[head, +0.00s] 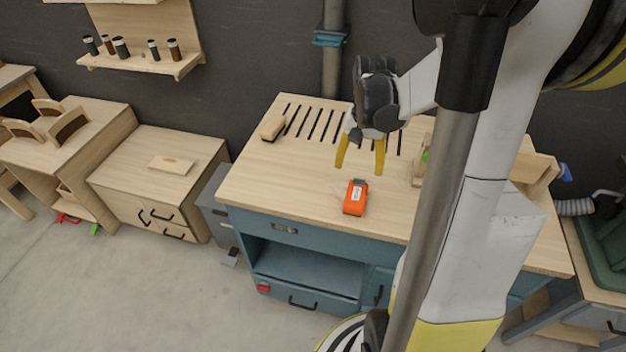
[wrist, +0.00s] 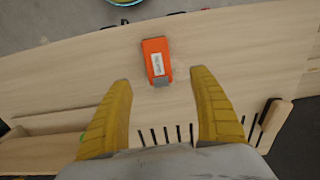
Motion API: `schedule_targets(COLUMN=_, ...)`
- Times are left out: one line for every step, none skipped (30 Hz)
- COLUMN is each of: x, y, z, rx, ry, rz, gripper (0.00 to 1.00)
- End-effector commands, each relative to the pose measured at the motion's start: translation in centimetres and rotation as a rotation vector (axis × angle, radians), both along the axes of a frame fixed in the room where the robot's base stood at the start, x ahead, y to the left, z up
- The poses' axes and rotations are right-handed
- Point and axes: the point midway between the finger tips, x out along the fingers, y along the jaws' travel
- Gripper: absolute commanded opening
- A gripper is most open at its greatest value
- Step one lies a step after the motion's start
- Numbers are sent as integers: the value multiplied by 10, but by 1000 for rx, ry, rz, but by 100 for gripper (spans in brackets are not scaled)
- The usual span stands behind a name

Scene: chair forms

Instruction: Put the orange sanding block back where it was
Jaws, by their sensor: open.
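The orange sanding block (head: 355,197) lies on the light wooden top of the blue workbench (head: 310,203), near its front edge. It has a white label and a grey end. It also shows in the wrist view (wrist: 155,60), beyond the fingertips and between their lines. My gripper (head: 360,172) is open and empty above the bench, just behind the block, with its yellow fingers pointing down. In the wrist view the two yellow fingers (wrist: 160,80) are wide apart and do not touch the block.
Several dark slots (head: 312,121) run across the back of the bench top. A brush-like wooden piece (head: 272,127) lies at their left end. A wooden holder (head: 420,167) stands right of my gripper, partly hidden by my arm. The bench top left of the block is clear.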

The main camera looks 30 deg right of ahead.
Motion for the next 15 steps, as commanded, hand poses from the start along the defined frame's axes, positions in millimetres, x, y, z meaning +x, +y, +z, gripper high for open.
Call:
schedule_targets(x=1, y=11, z=8, rx=-9, ry=-14, rz=29, gripper=71)
schedule_targets(x=2, y=19, z=13, rx=-18, ry=-28, rz=51, gripper=71)
schedule_targets(x=3, y=32, z=23, rx=-32, ry=-51, rz=90, gripper=71)
schedule_targets(x=4, y=43, z=31, rx=-43, ry=-71, rz=124, gripper=71)
schedule_targets(x=4, y=55, z=39, rx=-57, ry=-93, rz=160, gripper=71)
schedule_targets(x=3, y=72, z=50, rx=-75, ry=-127, rz=214, gripper=71)
schedule_targets(x=2, y=86, z=58, rx=-89, ry=-154, rz=256, gripper=71)
schedule_targets(x=1, y=100, z=66, rx=-104, ry=-181, rz=298, gripper=71)
schedule_targets(x=-2, y=117, z=75, rx=-123, ry=-218, rz=353, gripper=71)
schedule_targets(x=-5, y=130, z=81, rx=-136, ry=-246, rz=395, gripper=71)
schedule_targets(x=-9, y=142, z=86, rx=-148, ry=-274, rz=436, gripper=71)
schedule_targets(x=-13, y=158, z=93, rx=-166, ry=-312, rz=488, gripper=71)
schedule_targets(x=-17, y=169, z=97, rx=-177, ry=-339, rz=527, gripper=71)
schedule_targets(x=-22, y=180, z=100, rx=-188, ry=-366, rz=564, gripper=71)
schedule_targets(x=-27, y=193, z=104, rx=-202, ry=-401, rz=612, gripper=71)
